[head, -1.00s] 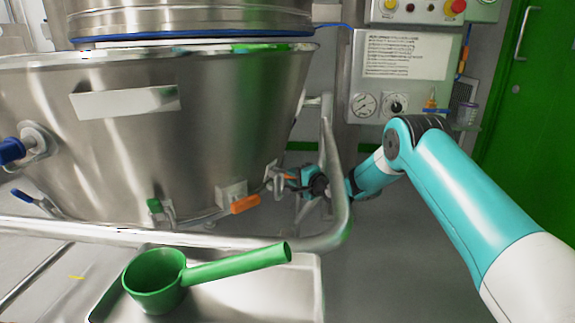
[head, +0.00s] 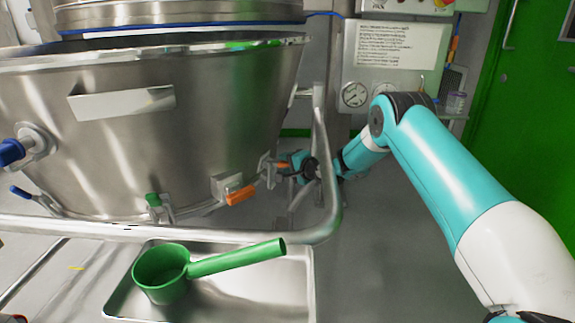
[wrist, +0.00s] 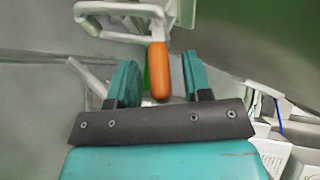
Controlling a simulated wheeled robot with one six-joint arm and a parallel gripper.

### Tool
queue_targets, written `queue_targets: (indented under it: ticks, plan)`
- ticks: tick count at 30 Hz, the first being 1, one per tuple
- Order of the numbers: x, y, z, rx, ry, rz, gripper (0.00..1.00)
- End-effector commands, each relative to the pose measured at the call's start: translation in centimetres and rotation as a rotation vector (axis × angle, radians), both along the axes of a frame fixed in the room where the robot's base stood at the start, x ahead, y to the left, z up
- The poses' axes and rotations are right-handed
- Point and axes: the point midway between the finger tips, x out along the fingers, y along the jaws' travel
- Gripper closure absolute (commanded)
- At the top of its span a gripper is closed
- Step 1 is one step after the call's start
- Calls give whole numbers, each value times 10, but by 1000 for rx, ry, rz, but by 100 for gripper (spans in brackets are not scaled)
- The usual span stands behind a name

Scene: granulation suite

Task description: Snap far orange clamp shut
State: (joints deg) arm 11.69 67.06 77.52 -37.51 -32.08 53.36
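The far orange clamp (head: 282,164) is on the lower right rim of the steel bowl in the head view, partly hidden by my gripper (head: 298,164). In the wrist view its orange handle (wrist: 160,72) hangs from a pale metal loop (wrist: 120,10). My gripper (wrist: 159,66) is open, with one teal finger on each side of the handle. A nearer orange clamp (head: 241,194) sits further left on the same rim.
The steel bowl (head: 130,140) fills the left. A curved steel rail (head: 325,190) passes in front of my gripper. A green scoop (head: 163,275) lies in a steel tray (head: 295,290) below. A gauge panel (head: 352,96) stands behind.

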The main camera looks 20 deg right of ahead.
Motion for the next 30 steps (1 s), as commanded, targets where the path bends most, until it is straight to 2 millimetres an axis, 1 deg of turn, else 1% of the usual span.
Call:
queue_targets:
  ticks: [8,11,13,17,24,27,30]
  plan:
    - [-1,1,1,0,0,2,55]
    - [-8,-3,3,1,1,1,55]
    - [-17,-6,6,1,3,0,55]
    - [-43,-17,14,3,5,-2,55]
    - [-100,-38,28,4,4,-4,55]
    - [-121,-46,33,3,4,-3,55]
    - [-138,-52,37,4,2,-3,55]
